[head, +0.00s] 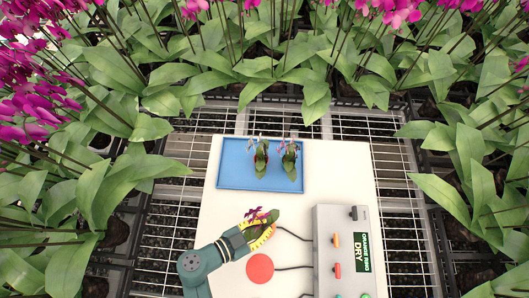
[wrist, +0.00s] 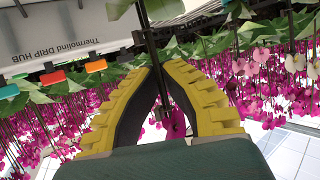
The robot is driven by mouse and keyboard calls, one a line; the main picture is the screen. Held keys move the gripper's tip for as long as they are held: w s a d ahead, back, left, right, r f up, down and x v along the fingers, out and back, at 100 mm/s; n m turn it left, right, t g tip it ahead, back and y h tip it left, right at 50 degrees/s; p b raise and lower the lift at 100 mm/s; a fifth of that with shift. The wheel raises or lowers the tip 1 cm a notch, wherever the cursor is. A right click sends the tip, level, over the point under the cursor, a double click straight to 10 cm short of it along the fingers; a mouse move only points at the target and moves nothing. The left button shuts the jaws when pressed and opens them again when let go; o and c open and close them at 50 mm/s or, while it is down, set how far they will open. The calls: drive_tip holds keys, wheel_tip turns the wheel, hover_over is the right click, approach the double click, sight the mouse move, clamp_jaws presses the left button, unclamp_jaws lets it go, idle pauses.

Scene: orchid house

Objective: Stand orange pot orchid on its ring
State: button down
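My gripper (head: 262,236) is over the white table, left of the grey hub. Its yellow fingers also show in the wrist view (wrist: 158,72), closed in on a dark upright stem (wrist: 160,60). The stem belongs to an orchid with purple flowers and broad green leaves (head: 265,214). A magenta bloom (wrist: 175,124) hangs between the fingers. No orange ring shows; a cable runs from the hub to under the orchid and gripper. The hub's label (head: 363,252) reads "ORANGE RING DRY".
A red disc (head: 260,268) lies on the table just below my gripper, with a cable to the hub (head: 325,222). A blue tray (head: 232,167) with two orchids (head: 261,158) stands at the back. Dense orchids surround the table.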

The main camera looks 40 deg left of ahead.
drive_tip(key=shift+f, duration=0.15)
drive_tip(key=c, duration=1.2)
unclamp_jaws()
drive_tip(key=shift+c, duration=0.2)
drive_tip(key=v, duration=1.2)
drive_tip(key=shift+a, duration=0.1)
